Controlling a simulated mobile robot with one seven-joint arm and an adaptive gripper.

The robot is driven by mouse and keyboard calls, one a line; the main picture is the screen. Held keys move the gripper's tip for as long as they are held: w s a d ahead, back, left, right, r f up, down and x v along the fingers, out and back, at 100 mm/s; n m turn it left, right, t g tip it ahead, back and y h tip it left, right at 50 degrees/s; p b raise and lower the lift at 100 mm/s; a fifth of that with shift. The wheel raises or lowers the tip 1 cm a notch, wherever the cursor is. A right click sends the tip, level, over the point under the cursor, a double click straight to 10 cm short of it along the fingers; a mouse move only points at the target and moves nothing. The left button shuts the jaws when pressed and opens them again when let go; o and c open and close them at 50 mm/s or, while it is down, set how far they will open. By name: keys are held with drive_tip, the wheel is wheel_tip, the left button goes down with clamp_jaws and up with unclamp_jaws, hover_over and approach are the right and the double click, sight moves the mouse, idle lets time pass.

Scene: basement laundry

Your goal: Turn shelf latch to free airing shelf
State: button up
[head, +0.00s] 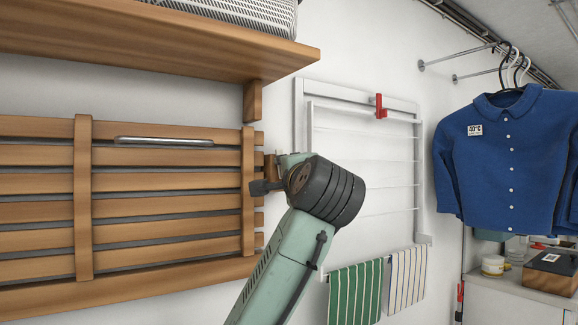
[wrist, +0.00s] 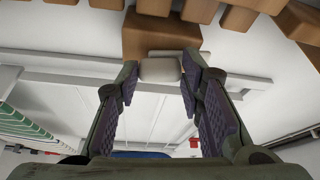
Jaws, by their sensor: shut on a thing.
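The airing shelf (head: 160,182) is a slatted wooden panel standing folded up against the wall, with a metal bar handle (head: 164,141) near its top. The shelf latch, a small pale piece (wrist: 160,69) in front of a brown wooden block (wrist: 158,38), sits between my fingertips in the wrist view. In the head view it is at the panel's right edge and mostly hidden by my gripper (head: 268,182). My gripper (wrist: 159,80) is shut on this pale piece, one finger at each side. The latch's exact angle cannot be told.
A wooden wall shelf (head: 170,42) with a basket (head: 235,10) juts out above the panel. A white drying rack (head: 360,160) with a red clip (head: 380,107) and striped towels (head: 357,290) hangs to the right. A blue shirt (head: 508,150) hangs farther right.

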drive_tip(key=shift+r+m+g+h+p, duration=0.1)
drive_tip(key=shift+m+g+h+p, duration=0.25)
drive_tip(key=shift+m+p, duration=0.35)
drive_tip(key=shift+m, duration=0.3)
drive_tip(key=o, duration=1.2)
drive_tip(key=shift+c, duration=0.2)
drive_tip(key=s+d, duration=0.2)
drive_tip(key=s, duration=0.9)
drive_tip(key=shift+s+d, duration=0.2)
drive_tip(key=shift+s, duration=0.2)
